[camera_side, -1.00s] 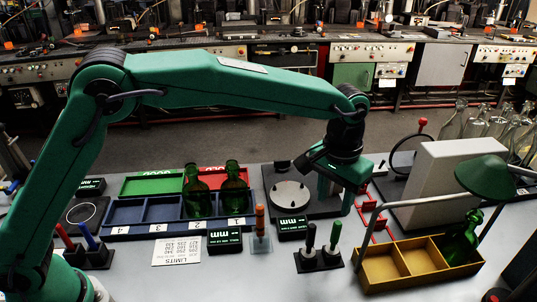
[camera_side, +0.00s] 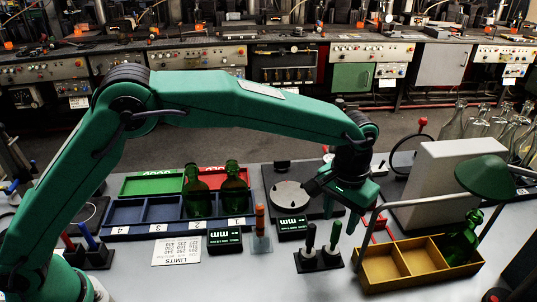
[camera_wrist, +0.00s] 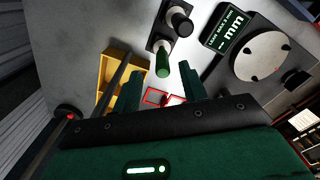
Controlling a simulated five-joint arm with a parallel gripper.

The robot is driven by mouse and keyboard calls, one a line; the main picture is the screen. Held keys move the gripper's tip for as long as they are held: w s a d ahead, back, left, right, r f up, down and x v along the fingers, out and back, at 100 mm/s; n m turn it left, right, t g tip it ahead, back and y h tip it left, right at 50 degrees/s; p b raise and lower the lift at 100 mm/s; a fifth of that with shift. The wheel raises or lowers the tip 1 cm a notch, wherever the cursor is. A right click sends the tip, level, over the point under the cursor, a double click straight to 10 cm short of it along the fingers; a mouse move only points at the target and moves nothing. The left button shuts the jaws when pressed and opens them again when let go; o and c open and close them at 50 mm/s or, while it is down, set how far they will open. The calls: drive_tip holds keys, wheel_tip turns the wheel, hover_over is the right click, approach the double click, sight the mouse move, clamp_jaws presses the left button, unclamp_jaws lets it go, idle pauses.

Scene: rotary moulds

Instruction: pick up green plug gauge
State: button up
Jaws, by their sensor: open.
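The green plug gauge (camera_side: 335,234) stands upright in a black holder (camera_side: 320,264), to the right of a black plug gauge (camera_side: 310,237). In the wrist view, the green gauge's handle (camera_wrist: 163,62) lies just beyond the space between my fingertips, and the black gauge (camera_wrist: 180,20) is farther off. My gripper (camera_wrist: 160,86) is open, with nothing between its fingers. In the side view, my gripper (camera_side: 346,208) is above and slightly to the right of the green gauge, apart from it. The far finger is partly hidden there.
A red stand (camera_side: 378,228) is close behind the gripper. An orange-handled gauge (camera_side: 260,222) and a black display box (camera_side: 292,227) are on the left. A lamp (camera_side: 485,178) overhangs the right.

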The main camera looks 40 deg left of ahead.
sight(338, 223)
drive_tip(key=shift+w+a+f, duration=0.1)
drive_tip(key=shift+a+f, duration=0.05)
drive_tip(key=shift+f, duration=2.4)
clamp_jaws()
